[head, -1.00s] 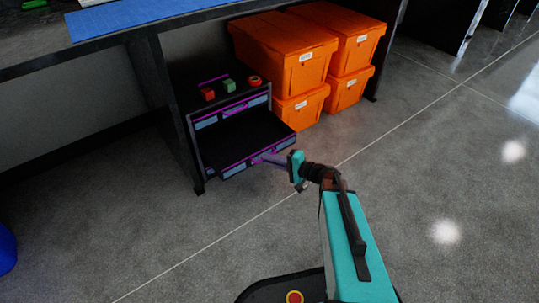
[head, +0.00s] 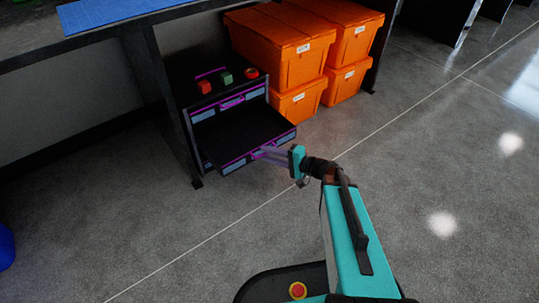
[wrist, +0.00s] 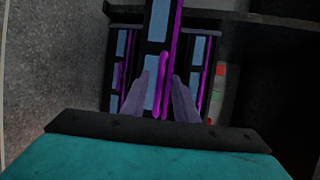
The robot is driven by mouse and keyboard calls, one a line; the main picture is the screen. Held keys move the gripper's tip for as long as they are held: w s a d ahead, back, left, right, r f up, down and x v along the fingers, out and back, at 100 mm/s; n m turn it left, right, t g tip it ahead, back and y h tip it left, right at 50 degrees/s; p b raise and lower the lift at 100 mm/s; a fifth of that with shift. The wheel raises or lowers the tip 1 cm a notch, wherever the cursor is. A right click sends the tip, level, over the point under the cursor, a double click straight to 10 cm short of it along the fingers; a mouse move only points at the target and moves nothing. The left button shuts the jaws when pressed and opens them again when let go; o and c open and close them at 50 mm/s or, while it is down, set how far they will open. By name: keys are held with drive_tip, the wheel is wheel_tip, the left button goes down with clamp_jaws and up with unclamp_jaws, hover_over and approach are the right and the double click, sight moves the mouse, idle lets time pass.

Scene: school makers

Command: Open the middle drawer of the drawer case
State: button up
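The black drawer case (head: 207,114) with purple handles stands on the floor under the bench. Its middle drawer (head: 233,167) is pulled far out, and its front also shows in the wrist view (wrist: 156,25). The drawers above and below it are shut in the wrist view. My gripper (head: 262,152) is at the front of the middle drawer. In the wrist view its two fingers (wrist: 161,80) are spread, one on each side of the purple handle (wrist: 164,90), with gaps visible. Contact with the handle cannot be seen.
A red block (head: 205,87), a green block (head: 226,78) and a red ring (head: 251,73) sit on top of the case. Orange bins (head: 270,45) are stacked to its right. A bench leg (head: 163,110) stands close on its left. The floor (head: 430,150) in front is clear.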

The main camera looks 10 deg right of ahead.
drive_tip(key=shift+s+d, duration=0.1)
drive_tip(key=p+v, duration=0.4)
drive_tip(key=v, duration=0.9)
drive_tip(key=shift+s+d+p, duration=0.15)
drive_tip(key=shift+s+p, duration=0.1)
drive_tip(key=shift+p, duration=0.1)
drive_tip(key=shift+r, duration=0.15)
